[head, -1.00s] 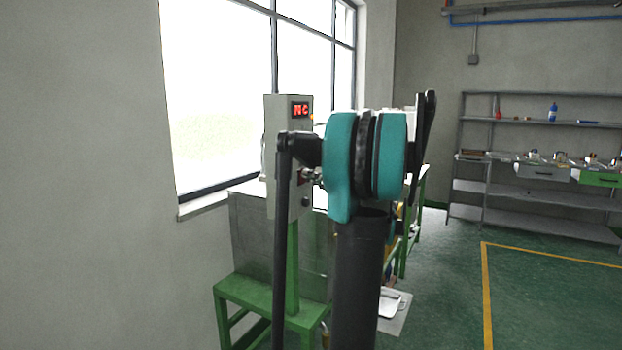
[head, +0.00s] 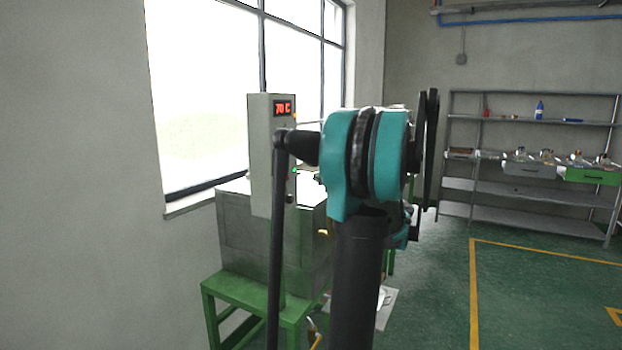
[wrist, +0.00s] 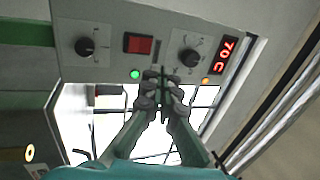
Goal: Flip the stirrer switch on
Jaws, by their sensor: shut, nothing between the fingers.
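I cannot read any labels. My gripper (wrist: 163,78) is shut and empty, its fingertips in front of the panel, below and right of the red switch in the picture. Contact with the panel does not show. My arm hides part of the box in the head view.
The window (head: 205,100) and wall are to the left. Shelves (head: 530,190) stand at the right. The green floor between is clear.

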